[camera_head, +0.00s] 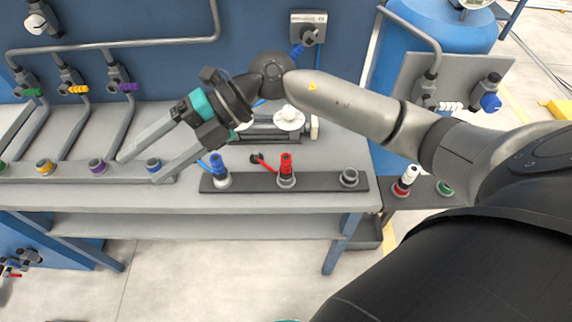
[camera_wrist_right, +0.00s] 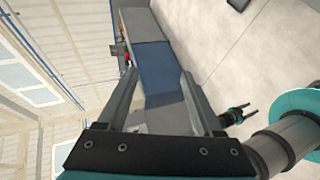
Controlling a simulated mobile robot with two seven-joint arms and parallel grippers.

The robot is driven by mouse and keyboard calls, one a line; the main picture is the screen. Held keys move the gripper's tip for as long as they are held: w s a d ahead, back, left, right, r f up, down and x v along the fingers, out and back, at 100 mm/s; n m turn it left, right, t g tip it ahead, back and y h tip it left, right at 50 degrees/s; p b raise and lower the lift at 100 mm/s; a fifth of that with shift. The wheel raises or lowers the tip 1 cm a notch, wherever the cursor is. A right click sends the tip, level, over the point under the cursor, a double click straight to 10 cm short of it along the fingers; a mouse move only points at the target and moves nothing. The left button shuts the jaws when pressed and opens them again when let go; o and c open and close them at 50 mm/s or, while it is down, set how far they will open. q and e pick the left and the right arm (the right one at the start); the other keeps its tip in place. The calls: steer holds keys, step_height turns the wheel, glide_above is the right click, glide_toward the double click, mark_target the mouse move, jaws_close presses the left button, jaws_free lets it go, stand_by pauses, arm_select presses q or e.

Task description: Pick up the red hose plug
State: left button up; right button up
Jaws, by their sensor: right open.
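The red hose plug (camera_head: 286,165) stands upright in the middle socket of a dark rail (camera_head: 327,182) along the bench's front edge. A short red lever or hose end sticks out to its left. My right gripper (camera_head: 138,168) reaches in from the right above the bench and points down-left. Its fingers are apart and empty, well to the left of the red plug. In the right wrist view the same open fingers (camera_wrist_right: 155,85) show with nothing between them. A small teal and black gripper (camera_wrist_right: 240,112), likely my left one, is at the right there; its jaws are too small to judge.
A blue plug (camera_head: 218,170) stands left of the red one, and an empty socket (camera_head: 348,177) is to the right. Yellow (camera_head: 44,166) and purple (camera_head: 97,165) sockets line the bench's left. Pipes run along the blue wall.

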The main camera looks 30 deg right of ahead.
steer(key=d+f+h, duration=0.5)
steer(key=d+h, duration=0.1)
steer(key=d, duration=0.2)
steer(key=m+g+h, duration=0.1)
steer(key=m+h, duration=0.1)
steer(key=h, duration=0.6)
glide_above(286, 157)
steer(key=f, duration=0.6)
steer(key=f+b, duration=0.1)
steer(key=f, duration=0.2)
steer(key=shift+s+d+f, duration=0.25)
steer(key=shift+d+f, duration=0.05)
steer(key=shift+f, duration=0.05)
steer(key=shift+n, duration=0.3)
steer(key=shift+w+a+f, duration=0.1)
steer(key=shift+a+f, duration=0.1)
steer(key=shift+f, duration=1.15)
steer(key=shift+w+a+f, duration=0.1)
steer(key=shift+a+f, duration=0.05)
steer(key=shift+f, duration=1.15)
steer(key=shift+c, duration=0.4)
jaws_close()
